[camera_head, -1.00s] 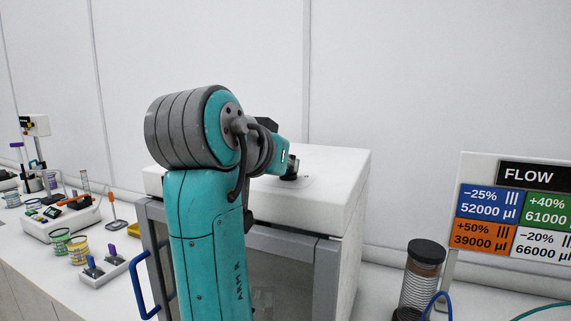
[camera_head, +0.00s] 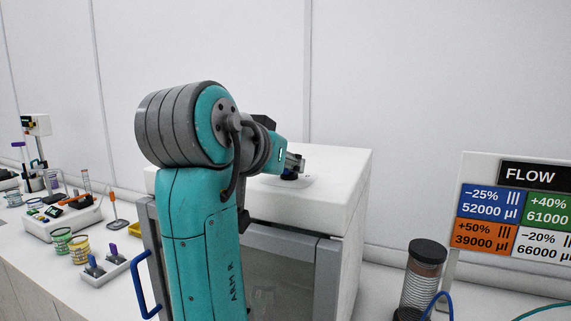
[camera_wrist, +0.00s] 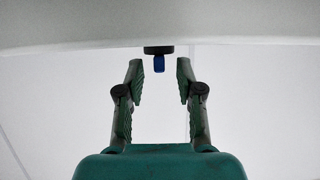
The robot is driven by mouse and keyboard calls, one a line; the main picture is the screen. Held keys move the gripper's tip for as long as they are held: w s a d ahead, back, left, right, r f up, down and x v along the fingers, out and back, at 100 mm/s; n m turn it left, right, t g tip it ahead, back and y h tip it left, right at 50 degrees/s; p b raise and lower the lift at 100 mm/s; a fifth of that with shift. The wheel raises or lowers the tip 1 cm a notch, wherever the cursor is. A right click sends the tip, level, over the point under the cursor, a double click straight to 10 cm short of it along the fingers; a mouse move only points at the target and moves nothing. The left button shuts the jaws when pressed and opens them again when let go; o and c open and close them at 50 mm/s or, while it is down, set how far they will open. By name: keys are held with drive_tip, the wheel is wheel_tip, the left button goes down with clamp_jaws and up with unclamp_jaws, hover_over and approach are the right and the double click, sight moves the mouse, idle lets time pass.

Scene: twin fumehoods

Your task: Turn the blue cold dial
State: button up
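The blue cold dial (camera_wrist: 158,64) shows in the wrist view as a small blue grip on a dark round base, set on a white surface. It lies ahead of my gripper (camera_wrist: 159,72), near the line between the two green fingertips. The fingers are spread on either side of it, with a gap on both sides. In the head view, my gripper (camera_head: 297,162) is just above the top of the white fumehood (camera_head: 345,170), at the dial (camera_head: 289,177). The arm and gripper hide most of the dial there.
A FLOW sign (camera_head: 520,212) and a dark-topped cylinder (camera_head: 425,275) with a blue tube stand at the right. A blue door handle (camera_head: 145,285) is at the fumehood's front left. Labware, including a two-switch box (camera_head: 105,268), fills the left bench.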

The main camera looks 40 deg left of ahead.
drive_tip(key=v, duration=0.6)
drive_tip(key=shift+s, duration=0.25)
drive_tip(key=shift+d, duration=0.1)
